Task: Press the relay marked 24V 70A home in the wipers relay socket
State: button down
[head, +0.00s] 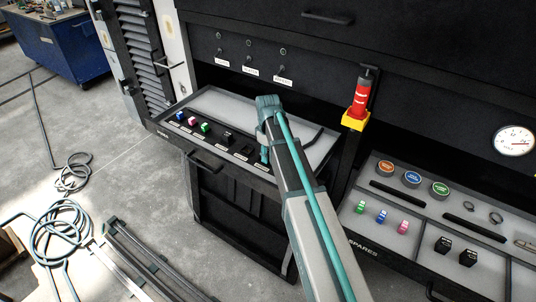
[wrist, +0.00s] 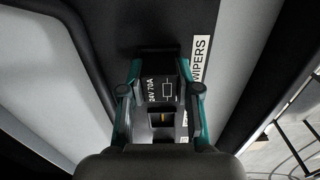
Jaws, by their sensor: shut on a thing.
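The black relay (wrist: 158,90) marked 24V 70A is between the teal fingers of my gripper (wrist: 160,100) in the wrist view. The gripper is shut on it. The white WIPERS label (wrist: 201,58) lies just right of the relay, on the dark panel. The socket itself is mostly hidden under the relay and fingers, and I cannot tell how deep the relay sits. In the head view my gripper (head: 264,156) points down at the right part of the dark socket strip, and the relay is hidden there.
On the same panel (head: 215,100) stand blue, pink and green fuses (head: 205,127) and a black relay (head: 228,136). The spares tray (head: 405,232) at the right holds fuses, discs and black relays (head: 443,244).

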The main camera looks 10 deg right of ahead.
jog(key=c, duration=0.7)
grip_release()
jog(key=o, duration=0.5)
jog(key=shift+c, duration=0.2)
jog(key=shift+r, duration=0.1)
jog(key=shift+r+p, duration=2.2)
jog(key=shift+r, duration=1.2)
